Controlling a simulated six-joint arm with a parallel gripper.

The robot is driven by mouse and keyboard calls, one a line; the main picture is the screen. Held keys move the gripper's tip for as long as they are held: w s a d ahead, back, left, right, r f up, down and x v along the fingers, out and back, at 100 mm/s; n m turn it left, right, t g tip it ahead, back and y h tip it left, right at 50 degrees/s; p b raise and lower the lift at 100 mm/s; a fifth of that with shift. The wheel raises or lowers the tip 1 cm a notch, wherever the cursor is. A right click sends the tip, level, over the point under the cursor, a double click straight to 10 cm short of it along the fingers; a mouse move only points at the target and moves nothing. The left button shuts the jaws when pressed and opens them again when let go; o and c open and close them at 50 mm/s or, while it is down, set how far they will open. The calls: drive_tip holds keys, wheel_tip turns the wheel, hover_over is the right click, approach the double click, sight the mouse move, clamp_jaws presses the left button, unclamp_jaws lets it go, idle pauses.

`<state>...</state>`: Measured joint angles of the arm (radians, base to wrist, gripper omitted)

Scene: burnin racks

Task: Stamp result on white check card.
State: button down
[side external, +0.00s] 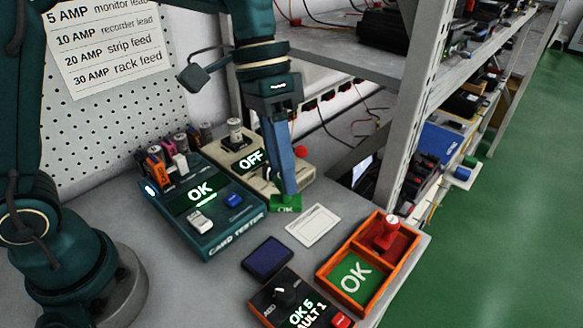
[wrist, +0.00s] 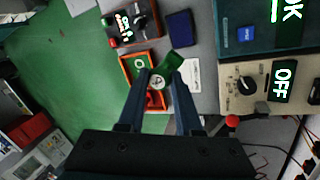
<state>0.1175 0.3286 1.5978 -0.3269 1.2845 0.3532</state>
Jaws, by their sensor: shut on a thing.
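My gripper (wrist: 161,78) points down and is shut on a green stamp marked OK (side external: 286,203); the stamp also shows tilted in the wrist view (wrist: 173,62). The white check card (side external: 313,225) lies flat on the bench, just right of and nearer than the stamp in the side view. I see no stamp mark on the card, though its print is too small to read. Whether the stamp touches the bench, I cannot tell. A dark blue ink pad (side external: 267,257) lies nearer the camera.
An orange tray (side external: 322,277) has an empty green OK compartment and a red stamp (side external: 388,235). The teal card tester (side external: 233,238) displays OK. A beige unit (side external: 300,178) displays OFF. A dark counter box (side external: 262,300) reads OK 5, FAULT 1. Shelving stands behind.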

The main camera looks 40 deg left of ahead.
hover_over(314, 224)
wheel_tip(314, 224, down, 2)
drive_tip(key=shift+f, duration=3.6)
drive_tip(key=shift+f, duration=0.55)
wheel_tip(314, 224, up, 7)
idle(0.5)
wheel_tip(314, 224, up, 4)
drive_tip(key=s, duration=0.2)
drive_tip(key=shift+n, duration=0.3)
drive_tip(key=shift+s+d+f, duration=0.3)
drive_tip(key=shift+d+f, duration=1.45)
drive_tip(key=shift+d, duration=0.1)
drive_tip(key=shift+s+d+f, duration=0.35)
drive_tip(key=shift+d+f, duration=1.4)
drive_tip(key=shift+d, duration=0.05)
drive_tip(key=shift+s+d+f, duration=0.3)
drive_tip(key=shift+d+f, duration=1.45)
drive_tip(key=shift+d, duration=0.1)
